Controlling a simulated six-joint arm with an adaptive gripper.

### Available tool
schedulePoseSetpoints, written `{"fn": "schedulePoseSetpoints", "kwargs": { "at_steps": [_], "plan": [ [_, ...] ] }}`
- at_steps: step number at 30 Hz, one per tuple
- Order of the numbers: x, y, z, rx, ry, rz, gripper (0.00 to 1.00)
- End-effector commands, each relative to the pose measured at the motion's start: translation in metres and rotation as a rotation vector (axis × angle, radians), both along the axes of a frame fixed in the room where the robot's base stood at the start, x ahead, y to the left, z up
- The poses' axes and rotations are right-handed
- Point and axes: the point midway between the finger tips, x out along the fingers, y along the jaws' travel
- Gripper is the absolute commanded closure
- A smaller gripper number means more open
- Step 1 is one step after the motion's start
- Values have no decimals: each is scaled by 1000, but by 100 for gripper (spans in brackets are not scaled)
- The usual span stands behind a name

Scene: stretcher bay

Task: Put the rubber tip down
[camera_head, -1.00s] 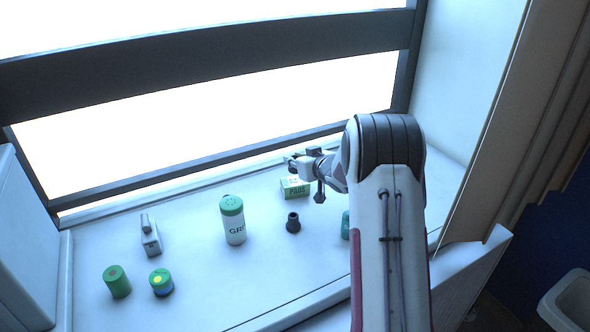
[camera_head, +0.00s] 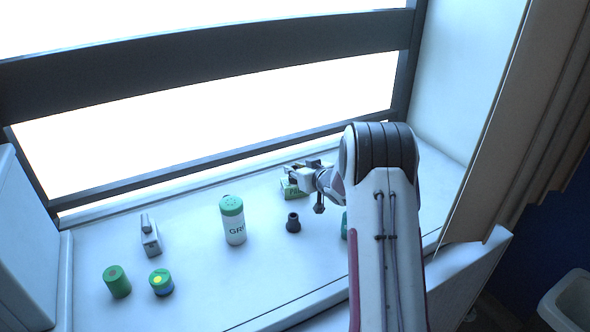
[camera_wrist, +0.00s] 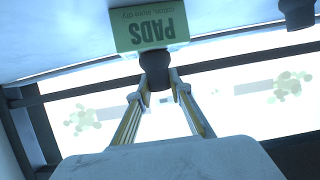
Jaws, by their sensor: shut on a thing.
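My gripper (camera_head: 297,173) is low over the back right of the white sill, partly in front of the green and white PADS box (camera_head: 292,188). In the wrist view its two fingers (camera_wrist: 159,78) are closed on a dark rubber tip (camera_wrist: 155,62). That tip overlaps the edge of the PADS box (camera_wrist: 150,27) in this view; I cannot tell whether they touch. Another dark rubber tip (camera_head: 293,223) stands on the sill in front of the box. A dark piece also shows at the top right of the wrist view (camera_wrist: 297,12).
A white bottle with a green lid (camera_head: 232,220) stands left of the standing tip. A small grey device (camera_head: 150,238), a green cylinder (camera_head: 117,282) and a green-blue one (camera_head: 161,283) are further left. A green item (camera_head: 345,226) is partly behind my arm. The sill between them is bare.

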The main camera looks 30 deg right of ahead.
Motion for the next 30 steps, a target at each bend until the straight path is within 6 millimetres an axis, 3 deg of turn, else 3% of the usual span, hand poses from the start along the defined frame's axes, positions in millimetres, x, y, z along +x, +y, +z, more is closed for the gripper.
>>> {"fn": "schedulePoseSetpoints", "kwargs": {
  "at_steps": [6, 7, 8, 9, 23, 30],
  "plan": [
    [0, 0, -3, 0, 0, 0, 98],
    [0, 0, -2, 0, 0, 0, 73],
    [0, 0, -2, 0, 0, 0, 65],
    [0, 0, -2, 0, 0, 0, 64],
    [0, 0, 1, 0, -1, 0, 64],
    [-13, -1, 6, 0, 0, -1, 64]
  ]
}}
